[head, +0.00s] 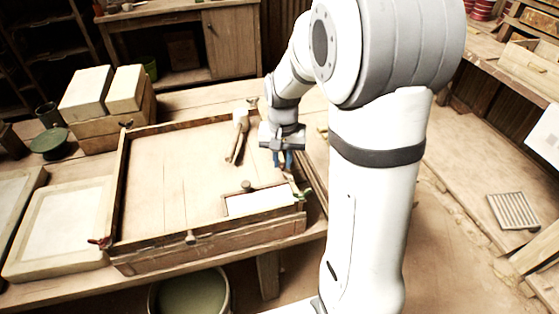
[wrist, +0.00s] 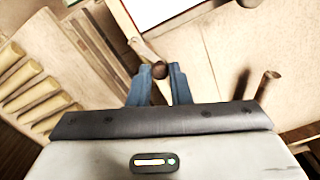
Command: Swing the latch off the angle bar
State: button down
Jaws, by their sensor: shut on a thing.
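My gripper (head: 285,161) is low over the right side of the wooden press frame (head: 150,259). In the wrist view its blue fingers (wrist: 159,86) are shut on a round brown knob (wrist: 159,70), seen end-on, which seems to belong to the latch. A narrow wooden piece runs beneath the knob; its joint with the latch is unclear. The angle bar (head: 236,193) appears as a wooden strip with a peg along the white tile (head: 262,203) in the near right corner. The tile also shows at the top of the wrist view (wrist: 165,8). The fingers largely hide the latch in the head view.
A wooden lever (head: 238,136) lies on the press bed left of my gripper. Pale blocks (head: 88,92) and a framed slab (head: 60,230) are at left. The bed's left middle is clear.

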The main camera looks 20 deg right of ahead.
jog(key=shift+w+d+m, duration=0.1)
jog(key=shift+d+m, duration=0.25)
jog(key=shift+m, duration=0.75)
jog(key=shift+w+d+m, duration=0.1)
jog(key=shift+d+m, duration=0.25)
jog(key=shift+m, duration=0.75)
jog(key=c, duration=1.3)
grip_release()
jog(key=shift+c, duration=0.2)
jog(key=shift+r, duration=0.15)
notch_tip(320, 180, up, 8)
jog(key=shift+f, duration=0.2)
jog(key=shift+s, duration=0.15)
